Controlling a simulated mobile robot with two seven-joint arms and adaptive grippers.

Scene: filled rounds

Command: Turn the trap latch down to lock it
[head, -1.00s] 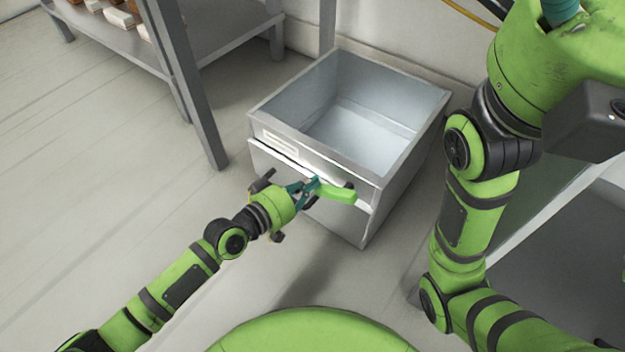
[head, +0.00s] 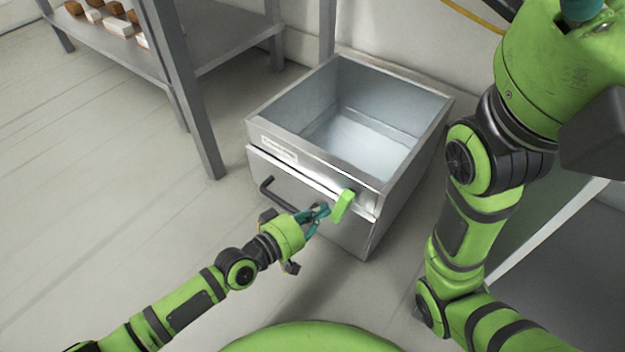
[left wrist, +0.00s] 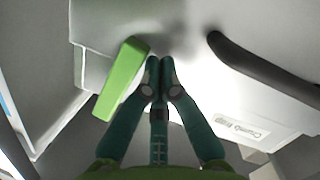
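The trap latch (head: 342,207) is a bright green lever on the front of the metal trap (head: 301,187). It hangs down from its upper end, tilted a little to the left. My left gripper (head: 326,210) is just left of the latch in the head view. In the left wrist view its two teal fingers (left wrist: 160,62) are together with nothing visible between them. The latch (left wrist: 122,79) lies beside them there, outside the grip; I cannot tell if they touch. My right gripper is out of view.
A black bar handle (head: 275,194) sticks out of the trap front, left of the latch. The trap's open metal bin (head: 437,113) is above. A grey shelf (head: 215,40) with small blocks stands at the back left. Floor to the left is clear.

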